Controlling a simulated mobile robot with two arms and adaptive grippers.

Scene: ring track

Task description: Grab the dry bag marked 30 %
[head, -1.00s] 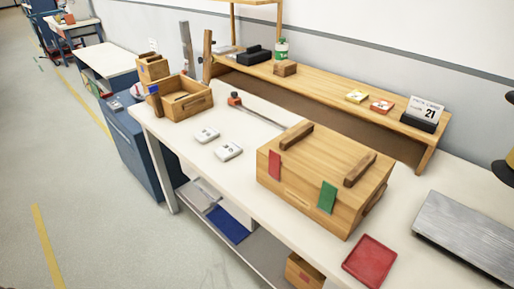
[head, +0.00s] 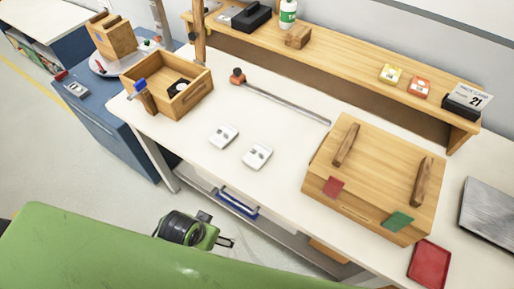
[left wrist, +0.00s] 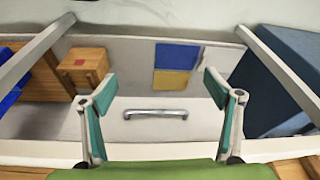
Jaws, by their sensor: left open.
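Two small white packets lie flat on the white table, a left one (head: 223,137) and a right one (head: 257,155). Both bear dark marks too small to read, so I cannot tell whether either says 30 %. My left gripper (head: 228,243) is low in front of the table's near edge, apart from the packets. In the left wrist view its two teal-padded fingers (left wrist: 158,92) are spread wide with nothing between them. The packets are not visible there. My right gripper is not in view.
An open wooden box (head: 190,98) stands left of the packets and a lidded wooden box (head: 375,180) right. A metal rod (head: 285,103) lies behind them. A red tray (head: 429,264) sits at the front right. A metal handle (left wrist: 155,114) shows below the left wrist.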

